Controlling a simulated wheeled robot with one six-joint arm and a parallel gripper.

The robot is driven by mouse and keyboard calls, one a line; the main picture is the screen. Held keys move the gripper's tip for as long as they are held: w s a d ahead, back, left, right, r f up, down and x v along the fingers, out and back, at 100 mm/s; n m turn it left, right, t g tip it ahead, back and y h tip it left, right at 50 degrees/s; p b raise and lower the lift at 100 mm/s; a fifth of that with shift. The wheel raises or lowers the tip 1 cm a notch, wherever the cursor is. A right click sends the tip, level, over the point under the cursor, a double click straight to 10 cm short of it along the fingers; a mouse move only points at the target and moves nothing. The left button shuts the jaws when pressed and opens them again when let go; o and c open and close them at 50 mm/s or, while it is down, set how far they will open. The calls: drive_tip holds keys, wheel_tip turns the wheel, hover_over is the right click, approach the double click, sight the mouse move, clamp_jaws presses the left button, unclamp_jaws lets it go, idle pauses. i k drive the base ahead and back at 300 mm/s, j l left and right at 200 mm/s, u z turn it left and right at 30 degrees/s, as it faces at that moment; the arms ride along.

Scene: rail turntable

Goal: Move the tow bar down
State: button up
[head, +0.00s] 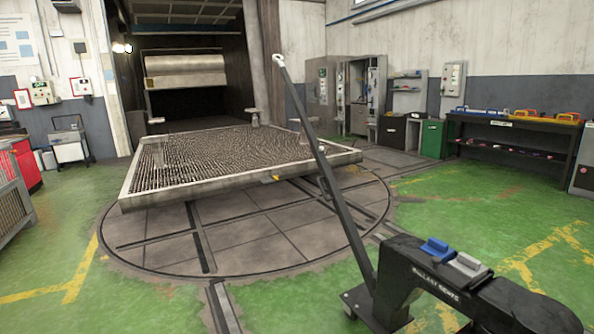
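The tow bar (327,172) is a long dark bar with a pale ring (279,60) at its top end. It stands raised and tilted, its top leaning to the left and its lower end at a black wheeled unit (428,284) at the lower right. White lettering runs along that unit's side, and a blue block (435,248) and a grey block (467,264) sit on top of it. My gripper does not show in the head view, so nothing can be seen holding the bar.
Behind the bar, a flat platform with a mesh top (230,158) rests over a round turntable (250,235) in the floor. A dark workbench (520,140) with coloured items stands at the right, with cabinets along the back wall. Green floor lies open at left and right.

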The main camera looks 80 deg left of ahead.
sight(366, 267)
drive_tip(key=u, duration=2.25)
